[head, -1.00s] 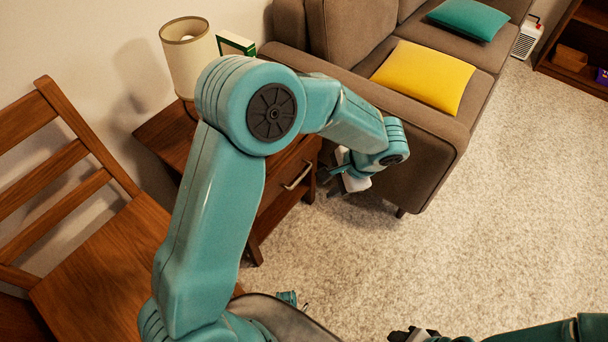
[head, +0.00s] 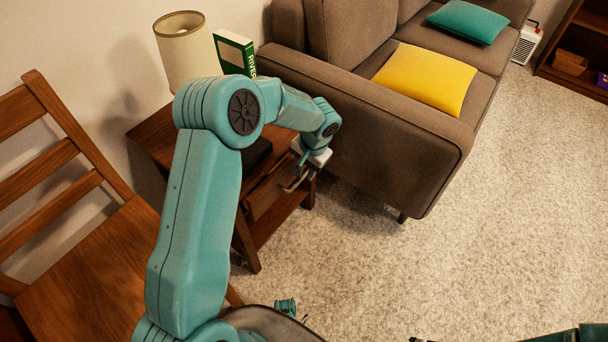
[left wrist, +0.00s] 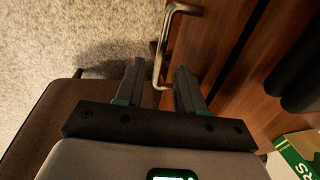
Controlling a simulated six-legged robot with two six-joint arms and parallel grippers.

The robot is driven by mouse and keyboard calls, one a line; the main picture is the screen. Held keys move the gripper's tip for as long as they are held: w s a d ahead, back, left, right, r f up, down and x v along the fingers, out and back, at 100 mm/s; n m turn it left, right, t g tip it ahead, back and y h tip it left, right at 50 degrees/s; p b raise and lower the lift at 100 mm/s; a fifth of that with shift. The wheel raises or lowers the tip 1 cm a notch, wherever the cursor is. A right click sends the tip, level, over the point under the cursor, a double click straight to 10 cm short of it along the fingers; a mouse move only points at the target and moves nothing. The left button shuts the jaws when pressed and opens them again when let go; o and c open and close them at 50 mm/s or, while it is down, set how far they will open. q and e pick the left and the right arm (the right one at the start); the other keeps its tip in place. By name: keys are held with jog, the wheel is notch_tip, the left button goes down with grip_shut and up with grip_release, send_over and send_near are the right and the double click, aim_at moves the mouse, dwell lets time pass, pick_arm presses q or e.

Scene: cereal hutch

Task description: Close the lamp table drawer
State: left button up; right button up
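The wooden lamp table (head: 150,130) stands between the chair and the sofa. Its drawer (head: 268,192) has a metal bar handle, which shows clearly in the left wrist view (left wrist: 166,45). My left gripper (head: 298,170) is at the drawer front, beside the handle. In the left wrist view its two fingers (left wrist: 160,78) are spread, and the near end of the handle lies between them. I cannot tell whether they touch it. My arm partly hides the drawer, and how far it is open is unclear. Only a dark tip of my right gripper (head: 416,339) shows at the bottom edge.
A lamp (head: 183,52), a green and white box (head: 234,52) and a dark object (head: 258,154) are on the table. The brown sofa (head: 370,130) is close on the right, a wooden chair (head: 90,260) on the left. Carpet (head: 480,230) is open in front.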

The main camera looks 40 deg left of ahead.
aim_at(292, 181)
pick_arm(q)
jog(key=shift+a+f, duration=0.2)
jog(key=shift+f, duration=1.05)
grip_shut()
jog(key=shift+w+a+r, duration=0.1)
jog(key=shift+a, duration=2.05)
grip_release()
